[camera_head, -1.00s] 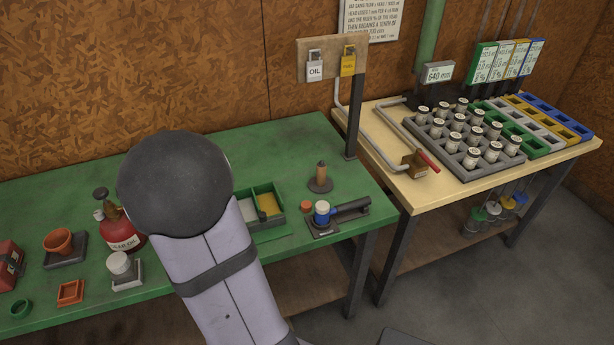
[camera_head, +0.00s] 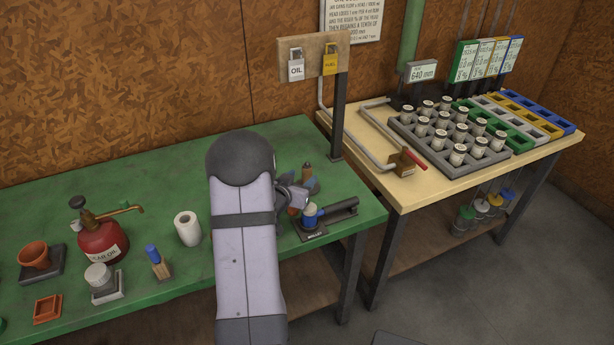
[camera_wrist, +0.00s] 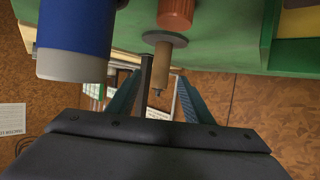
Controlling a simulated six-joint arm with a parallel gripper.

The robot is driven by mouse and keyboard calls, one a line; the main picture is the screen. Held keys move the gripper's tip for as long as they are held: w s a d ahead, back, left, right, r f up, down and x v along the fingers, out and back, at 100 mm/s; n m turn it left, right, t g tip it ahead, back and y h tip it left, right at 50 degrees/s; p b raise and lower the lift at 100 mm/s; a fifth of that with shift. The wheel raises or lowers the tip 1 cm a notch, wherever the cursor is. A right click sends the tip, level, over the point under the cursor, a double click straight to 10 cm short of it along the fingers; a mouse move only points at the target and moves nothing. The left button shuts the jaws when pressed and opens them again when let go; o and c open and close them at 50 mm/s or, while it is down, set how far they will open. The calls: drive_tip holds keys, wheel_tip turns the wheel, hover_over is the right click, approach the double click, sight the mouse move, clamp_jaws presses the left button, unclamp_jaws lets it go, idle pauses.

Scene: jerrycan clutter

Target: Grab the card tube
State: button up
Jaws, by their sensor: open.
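The brown card tube (camera_head: 307,174) stands upright on a round grey base at the right part of the green bench. In the wrist view, where the scene appears upside down, the tube (camera_wrist: 162,70) shows a thin metal tip sticking out of its end. My gripper (camera_head: 293,192) is beside the tube in the head view, partly hidden by my arm. In the wrist view the open fingers (camera_wrist: 158,84) appear on either side of the tube. I see no clear contact. Part of the base is hidden in the head view.
A terracotta piece (camera_wrist: 176,12) is near the tube's base.

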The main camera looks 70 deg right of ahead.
sight(305, 173)
drive_tip(key=shift+r+p+x, duration=0.2)
drive_tip(key=shift+p+x, duration=0.25)
drive_tip(key=shift+x, duration=0.55)
drive_tip(key=shift+r+p+x, duration=0.15)
drive_tip(key=shift+p+x, duration=0.25)
drive_tip(key=shift+x, duration=1.65)
drive_tip(key=shift+a, duration=0.1)
drive_tip(key=c, duration=1.1)
